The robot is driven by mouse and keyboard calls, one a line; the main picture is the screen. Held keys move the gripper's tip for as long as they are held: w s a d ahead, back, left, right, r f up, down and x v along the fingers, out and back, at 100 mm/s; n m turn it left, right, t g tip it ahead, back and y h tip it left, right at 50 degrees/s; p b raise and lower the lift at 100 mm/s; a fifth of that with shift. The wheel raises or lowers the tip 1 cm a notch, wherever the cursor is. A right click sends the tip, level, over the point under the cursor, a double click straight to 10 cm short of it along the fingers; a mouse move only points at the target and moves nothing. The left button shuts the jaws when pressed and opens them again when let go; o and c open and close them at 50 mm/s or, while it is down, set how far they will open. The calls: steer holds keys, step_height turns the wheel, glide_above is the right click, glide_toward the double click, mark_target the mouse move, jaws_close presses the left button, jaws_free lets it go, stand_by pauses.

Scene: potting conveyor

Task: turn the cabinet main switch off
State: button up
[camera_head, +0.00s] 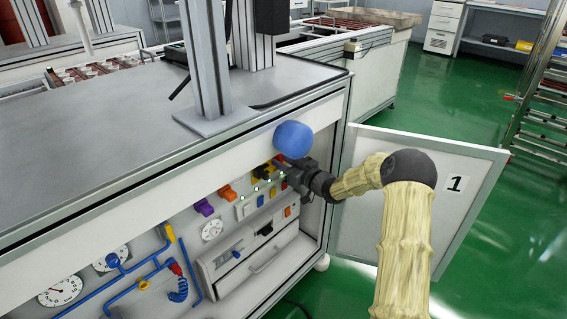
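The cabinet (170,130) is open at its front and shows a light panel of switches and gauges. A yellow and black switch (263,173) sits near the top right of this panel; I cannot be sure it is the main switch, nor read its position. A small red part (279,160) shows just above it. My gripper (284,179) is at the right end of the panel, just right of the yellow and black switch. Its fingertips are small and dark, so I cannot tell whether they are open or touch anything.
The cabinet door (400,190), labelled 1, stands open at the right behind my arm. A blue ball (293,139) shows above my gripper. An orange switch (228,192), a purple switch (203,208) and blue pipes (130,268) lie further left. Green floor (445,95) is clear beyond.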

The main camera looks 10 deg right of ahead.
steer(key=shift+n, duration=0.3)
steer(key=shift+s+a+f+n+b, duration=0.15)
steer(key=shift+n+b, duration=1.35)
steer(key=shift+n, duration=1.4)
steer(key=shift+f+n+b, duration=0.1)
steer(key=shift+n+b, duration=1.35)
steer(key=shift+n, duration=1.45)
steer(key=shift+s+a+f+n+b, duration=0.15)
steer(key=shift+n+b, duration=1.35)
steer(key=shift+n, duration=1.4)
steer(key=shift+w, duration=0.1)
steer(key=o, duration=0.7)
